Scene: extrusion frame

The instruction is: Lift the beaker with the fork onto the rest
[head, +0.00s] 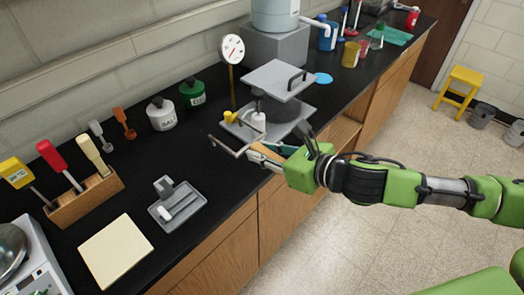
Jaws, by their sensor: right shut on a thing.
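My right gripper (285,163) reaches in from the right at the front edge of the black bench. It is shut on a tool with a tan handle (263,155) and a grey forked metal end (228,146), which looks like the fork. The fork end is beside a grey stand (237,127) carrying a small white vessel (259,121) and a yellow piece. I cannot tell for sure which vessel is the beaker. A grey plate with a dark handle (276,77) sits above a dark round body; the rest is not clearly identifiable. My left gripper is not in view.
A dial gauge (232,48) stands behind the stand. A grey tray (162,212), a cream pad (114,252), a wooden tool block (88,200) and bottles (161,115) are to the left. Cups and a green mat (390,35) are at the far right.

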